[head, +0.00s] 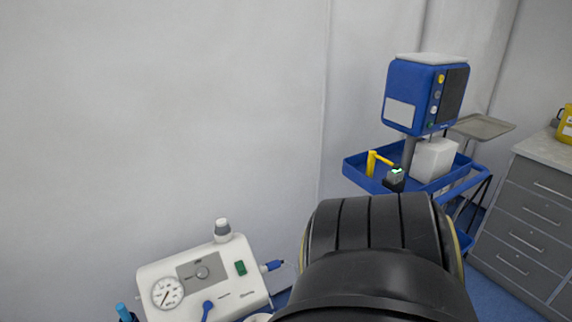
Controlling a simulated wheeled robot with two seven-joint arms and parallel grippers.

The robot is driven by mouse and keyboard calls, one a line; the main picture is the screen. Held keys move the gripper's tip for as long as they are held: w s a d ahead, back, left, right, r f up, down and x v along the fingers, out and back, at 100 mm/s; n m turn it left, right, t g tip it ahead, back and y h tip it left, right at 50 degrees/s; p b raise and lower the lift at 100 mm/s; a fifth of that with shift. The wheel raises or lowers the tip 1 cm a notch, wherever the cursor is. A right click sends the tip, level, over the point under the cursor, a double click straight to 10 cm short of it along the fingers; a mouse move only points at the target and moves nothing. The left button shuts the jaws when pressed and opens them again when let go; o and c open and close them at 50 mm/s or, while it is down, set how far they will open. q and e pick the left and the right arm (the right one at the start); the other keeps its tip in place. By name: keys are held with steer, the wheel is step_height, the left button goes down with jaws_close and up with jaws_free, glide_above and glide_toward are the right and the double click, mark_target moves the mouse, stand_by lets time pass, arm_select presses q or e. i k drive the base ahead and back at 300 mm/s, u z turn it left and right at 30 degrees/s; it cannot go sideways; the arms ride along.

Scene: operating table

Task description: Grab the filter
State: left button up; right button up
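I cannot clearly identify the filter in the head view. A small cylinder with a white top and grey base (222,230) stands upright on the back edge of a white machine (205,275) at the lower left; I cannot tell whether it is the filter. The machine has a round gauge, a dial, a green switch and a blue connector on its right side. Neither of my grippers is in view. The lower middle of the view is blocked by a large dark shape.
A blue trolley (358,178) at the right carries a blue monitor-like device (412,95), a white box (433,158) and a yellow handle-like item (372,162). A grey tray (483,127) sits behind. A grey drawer cabinet (535,205) stands far right. The wall at left is bare.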

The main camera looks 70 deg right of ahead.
mark_target(222, 224)
steer(key=z, duration=2.85)
steer(key=k, duration=0.1)
steer(key=z, duration=0.4)
steer(key=i, duration=0.55)
steer(key=u, duration=1.6)
